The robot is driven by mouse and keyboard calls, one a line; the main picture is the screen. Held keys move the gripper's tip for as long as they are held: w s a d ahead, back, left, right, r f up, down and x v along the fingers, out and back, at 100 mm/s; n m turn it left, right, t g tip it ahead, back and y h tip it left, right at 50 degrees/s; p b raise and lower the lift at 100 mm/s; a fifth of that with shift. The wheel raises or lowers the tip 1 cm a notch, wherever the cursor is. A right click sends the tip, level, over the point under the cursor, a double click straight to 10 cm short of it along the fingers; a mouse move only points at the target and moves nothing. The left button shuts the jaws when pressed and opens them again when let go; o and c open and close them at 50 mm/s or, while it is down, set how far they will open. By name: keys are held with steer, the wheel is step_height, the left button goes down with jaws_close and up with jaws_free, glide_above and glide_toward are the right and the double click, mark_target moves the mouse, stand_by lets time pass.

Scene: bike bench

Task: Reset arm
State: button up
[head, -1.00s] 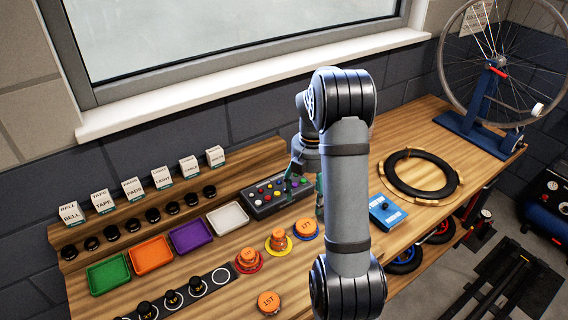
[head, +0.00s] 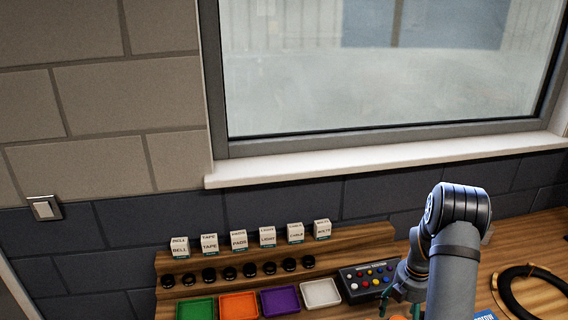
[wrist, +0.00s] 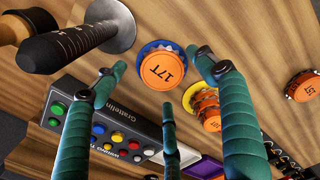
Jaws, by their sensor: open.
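My gripper (wrist: 160,82) has green ribbed fingers, spread open with nothing held. In the wrist view an orange piece marked 17T (wrist: 163,70) with a blue ring under it lies on the wooden bench, showing between the fingers. The gap from fingers to the piece is hard to judge. In the head view my gripper (head: 401,298) is at the lower right, hanging beside the dark button panel (head: 367,280); its fingertips are mostly hidden or cut off by the frame.
Green (head: 195,309), orange (head: 239,305), purple (head: 280,301) and white (head: 321,293) trays stand left of the panel, below labelled boxes (head: 239,240). A ring on a round board (head: 535,293) lies right. A dark-handled tool (wrist: 75,42) is near the fingers.

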steer(key=shift+s+r, duration=0.15)
steer(key=shift+r, duration=0.65)
